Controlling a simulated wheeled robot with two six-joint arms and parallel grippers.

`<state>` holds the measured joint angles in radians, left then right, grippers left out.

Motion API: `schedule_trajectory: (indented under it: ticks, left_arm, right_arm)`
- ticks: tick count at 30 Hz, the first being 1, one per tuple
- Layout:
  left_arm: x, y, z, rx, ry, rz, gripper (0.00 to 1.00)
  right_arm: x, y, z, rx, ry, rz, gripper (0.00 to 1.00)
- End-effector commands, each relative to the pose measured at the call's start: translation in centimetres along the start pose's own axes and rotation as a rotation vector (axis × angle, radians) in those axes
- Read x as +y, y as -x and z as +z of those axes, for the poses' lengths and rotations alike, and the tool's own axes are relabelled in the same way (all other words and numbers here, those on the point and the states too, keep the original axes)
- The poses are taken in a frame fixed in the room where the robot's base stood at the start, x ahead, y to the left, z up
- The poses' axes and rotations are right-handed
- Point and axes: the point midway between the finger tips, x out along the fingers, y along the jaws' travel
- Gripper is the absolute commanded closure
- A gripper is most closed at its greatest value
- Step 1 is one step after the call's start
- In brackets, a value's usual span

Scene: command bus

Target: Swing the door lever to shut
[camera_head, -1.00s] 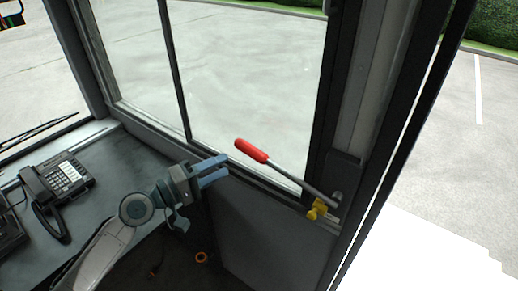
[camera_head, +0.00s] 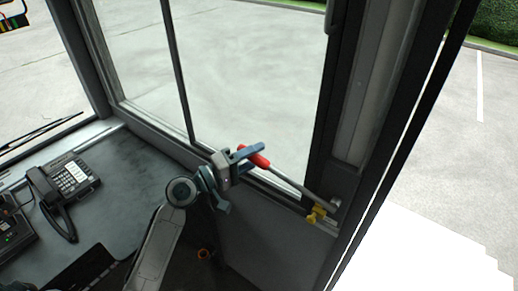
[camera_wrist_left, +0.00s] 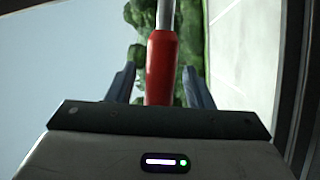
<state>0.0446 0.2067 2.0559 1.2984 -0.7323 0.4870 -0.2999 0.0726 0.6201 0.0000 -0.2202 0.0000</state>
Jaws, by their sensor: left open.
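The door lever is a grey rod with a red grip (camera_head: 259,160), pivoted at a yellow bracket (camera_head: 316,214) on the sill by the door post. It slants up and left from the bracket. My left gripper (camera_head: 248,154) is open at the red grip, with its fingers on either side of it. In the left wrist view the red grip (camera_wrist_left: 161,70) stands between the two blue-grey fingers (camera_wrist_left: 160,85), with gaps visible on both sides. The grip's lower end is hidden behind the gripper body. My right gripper is not in view.
A desk phone (camera_head: 65,188) sits on the dark dashboard (camera_head: 125,180) at left. A window with a dark frame stands behind the lever. A dark door post (camera_head: 345,130) rises at right, close to the lever's pivot.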

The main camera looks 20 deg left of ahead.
Motion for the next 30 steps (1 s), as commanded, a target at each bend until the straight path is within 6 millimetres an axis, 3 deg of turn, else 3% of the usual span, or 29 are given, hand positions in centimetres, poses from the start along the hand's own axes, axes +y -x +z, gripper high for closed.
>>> schedule_trajectory:
  ticks: [6,15,16,23,30]
  left_arm:
    - [0.1,-1.5,0.0,-0.001,0.001,0.0,0.53]
    - [0.0,-1.7,0.0,-0.001,0.0,-0.001,0.53]
    - [0.0,-1.7,0.0,-0.001,0.0,-0.001,0.55]
    - [0.0,-1.7,0.0,-0.001,0.0,-0.001,1.0]
    - [0.0,-1.8,-0.1,-0.001,-0.005,-0.002,1.0]
  right_arm:
    - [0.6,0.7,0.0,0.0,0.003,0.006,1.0]
    - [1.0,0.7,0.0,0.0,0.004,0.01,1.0]
    - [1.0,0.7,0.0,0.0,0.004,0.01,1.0]
    - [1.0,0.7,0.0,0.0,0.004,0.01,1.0]
    - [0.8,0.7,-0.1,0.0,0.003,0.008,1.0]
